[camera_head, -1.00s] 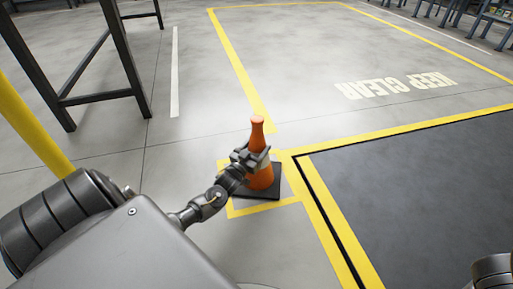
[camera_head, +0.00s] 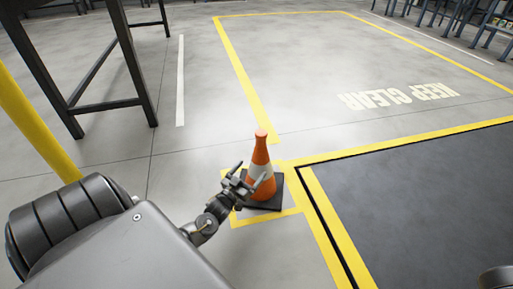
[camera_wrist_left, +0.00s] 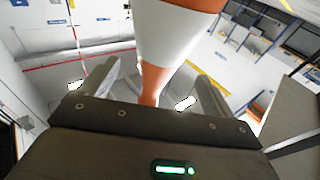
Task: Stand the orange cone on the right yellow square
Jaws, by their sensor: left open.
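The orange cone (camera_head: 261,152) with a white band and a dark square base (camera_head: 266,203) stands upright on the floor. In the left wrist view, the cone (camera_wrist_left: 170,38) fills the space just beyond and between the open fingers, with a gap on each side. My right gripper is not in view.
A dark floor panel (camera_head: 420,200) with a yellow border lies at the right. A yellow post (camera_head: 35,125) and a dark-legged frame (camera_head: 135,70) stand at the left. The KEEP CLEAR floor area (camera_head: 400,94) behind is empty.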

